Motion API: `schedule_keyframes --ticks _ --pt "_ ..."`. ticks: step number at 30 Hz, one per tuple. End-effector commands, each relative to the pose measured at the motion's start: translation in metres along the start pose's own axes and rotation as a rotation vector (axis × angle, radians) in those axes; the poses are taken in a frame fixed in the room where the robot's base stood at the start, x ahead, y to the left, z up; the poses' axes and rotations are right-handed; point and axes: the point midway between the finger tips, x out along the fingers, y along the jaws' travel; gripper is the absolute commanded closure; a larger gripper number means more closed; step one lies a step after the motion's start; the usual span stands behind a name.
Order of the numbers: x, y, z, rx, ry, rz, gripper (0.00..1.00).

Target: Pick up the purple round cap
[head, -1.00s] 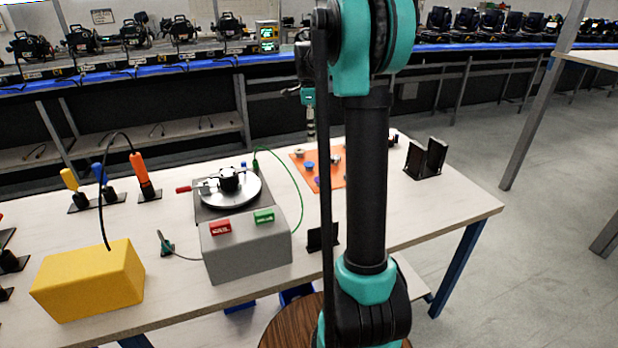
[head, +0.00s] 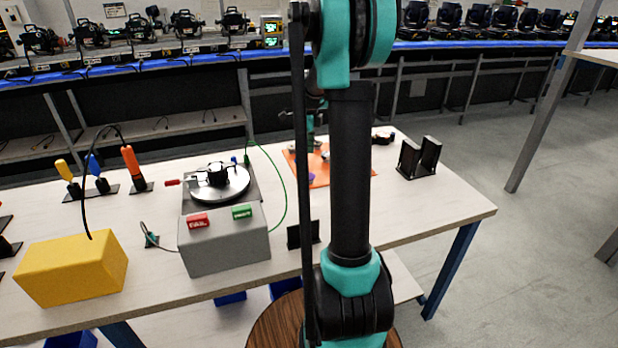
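The purple round cap (head: 311,177) lies on the orange mat (head: 322,182) towards the back of the table. It shows only as a small patch, partly hidden by my thin arm rod. My gripper (head: 312,147) is small and far off, over the back part of the mat and behind the cap in the picture. My arm covers part of it, and its fingers are too small to read.
A turntable device (head: 222,185) on a grey box stands left of the mat, with a green cable between them. A black upright holder (head: 420,157) stands to the right. A small black stand (head: 303,235) is at the table's front edge. A yellow box (head: 72,268) is front left.

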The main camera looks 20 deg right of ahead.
Motion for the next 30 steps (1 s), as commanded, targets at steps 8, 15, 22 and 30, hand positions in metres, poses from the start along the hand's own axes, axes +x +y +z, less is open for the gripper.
schedule_keyframes --ticks 8,15,22,30 --pt "0.025 -0.001 0.0 0.0 0.0 0.0 0.35" --pt "0.053 -0.007 -0.003 0.001 0.0 0.0 0.35" --pt "0.075 -0.007 -0.003 0.0 0.0 0.0 0.35" --pt "0.076 -0.007 -0.003 0.0 0.0 0.0 0.35"
